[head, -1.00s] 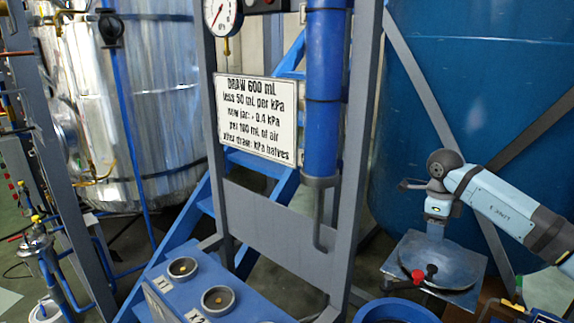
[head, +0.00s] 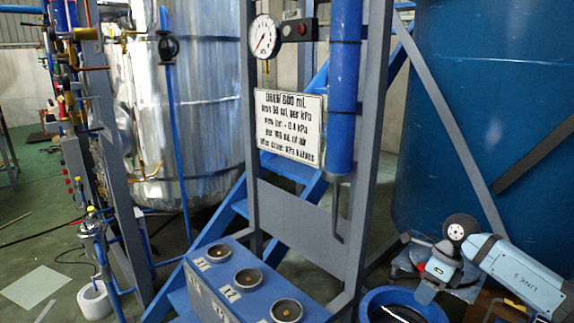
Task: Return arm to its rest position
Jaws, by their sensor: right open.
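My right gripper (head: 426,291) hangs below that joint at the lower right, above the rim of a blue round vessel. It is small and tilted in the head view. It is open, and I see nothing held in it. My left gripper is out of view.
A blue vessel (head: 372,304) stands below. A blue box (head: 205,283) with round sockets, a sign (head: 290,128) and a gauge (head: 265,36) are left.

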